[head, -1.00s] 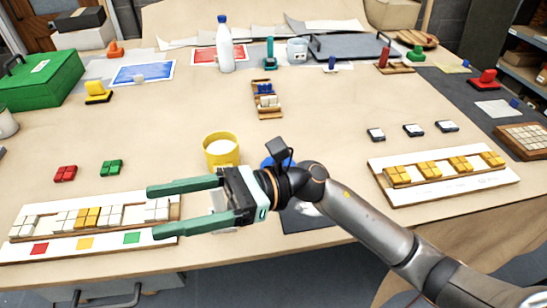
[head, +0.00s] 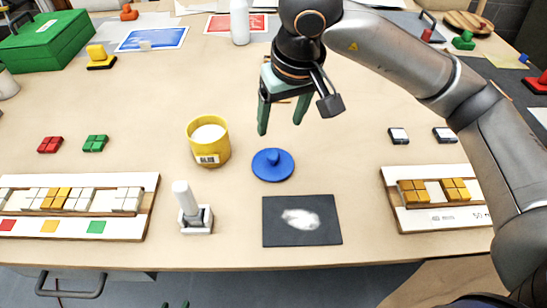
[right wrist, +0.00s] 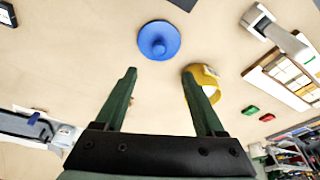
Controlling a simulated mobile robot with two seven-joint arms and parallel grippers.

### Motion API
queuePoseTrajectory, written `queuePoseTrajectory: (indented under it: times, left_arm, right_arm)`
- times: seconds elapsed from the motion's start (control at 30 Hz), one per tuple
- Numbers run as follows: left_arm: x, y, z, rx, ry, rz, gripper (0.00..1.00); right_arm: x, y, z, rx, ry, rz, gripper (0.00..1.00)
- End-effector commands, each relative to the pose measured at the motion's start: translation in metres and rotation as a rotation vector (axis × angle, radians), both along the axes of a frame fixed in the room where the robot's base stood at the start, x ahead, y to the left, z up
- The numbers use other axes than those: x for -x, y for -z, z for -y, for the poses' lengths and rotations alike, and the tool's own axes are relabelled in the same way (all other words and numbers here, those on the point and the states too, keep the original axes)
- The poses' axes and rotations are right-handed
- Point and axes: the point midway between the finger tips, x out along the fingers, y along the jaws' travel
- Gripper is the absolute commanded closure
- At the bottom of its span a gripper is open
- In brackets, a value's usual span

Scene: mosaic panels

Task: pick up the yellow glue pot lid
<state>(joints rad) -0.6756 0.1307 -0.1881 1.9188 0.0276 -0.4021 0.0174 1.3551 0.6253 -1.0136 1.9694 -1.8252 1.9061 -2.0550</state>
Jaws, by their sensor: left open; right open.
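The yellow glue pot (head: 209,145) stands on the table with its top open and pale content showing. A round blue lid (head: 273,165) with a small knob lies flat to the right of the pot; I see no yellow lid. My right gripper (head: 281,126) is open and empty above the table, just beyond the lid in the head view. In the right wrist view the lid (right wrist: 159,40) lies ahead of the open fingers (right wrist: 158,80), and the pot (right wrist: 211,82) is partly hidden by one finger.
A white-handled tool (head: 189,210) stands nearer the front edge. A dark mat (head: 315,233) with a pale smear lies in front of the lid. Mosaic panels lie left (head: 150,200) and right (head: 405,217). The table around the lid is clear.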

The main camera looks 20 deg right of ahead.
Motion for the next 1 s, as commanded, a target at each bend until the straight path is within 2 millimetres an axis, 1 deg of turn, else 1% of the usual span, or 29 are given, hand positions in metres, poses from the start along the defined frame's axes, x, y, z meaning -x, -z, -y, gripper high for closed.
queuePoseTrajectory:
  times: [0.07, 0.1, 0.3, 0.4, 0.67, 0.8, 0.9, 1.0]
  left_arm:
    - [0.000, 0.000, 0.000, 0.000, 0.000, 0.000, 0.50]
    - [0.000, 0.000, 0.000, 0.000, 0.000, 0.000, 0.50]
    - [0.000, -0.003, 0.000, 0.000, -0.001, 0.003, 0.50]
    - [-0.001, -0.004, -0.001, 0.001, -0.001, 0.006, 0.50]
    - [0.000, -0.006, -0.002, -0.002, -0.003, 0.005, 0.50]
    - [0.000, -0.010, -0.002, -0.002, -0.003, 0.003, 0.50]
    - [0.000, -0.010, -0.002, -0.003, -0.004, 0.003, 0.50]
    - [0.001, -0.010, -0.002, -0.003, -0.004, 0.002, 0.50]
  right_arm:
    - [-0.002, 0.004, 0.003, 0.017, -0.001, 0.007, 0.29]
    - [-0.004, 0.008, 0.004, 0.020, -0.001, 0.007, 0.29]
    - [-0.013, 0.044, 0.002, 0.017, 0.000, 0.003, 0.29]
    - [-0.017, 0.058, 0.001, 0.017, -0.002, 0.005, 0.29]
    - [-0.022, 0.078, 0.000, 0.016, -0.002, 0.004, 0.29]
    - [-0.025, 0.099, -0.002, 0.015, -0.001, 0.002, 0.29]
    - [-0.030, 0.112, -0.003, 0.015, -0.002, 0.005, 0.29]
    - [-0.032, 0.118, -0.003, 0.014, -0.001, 0.006, 0.29]
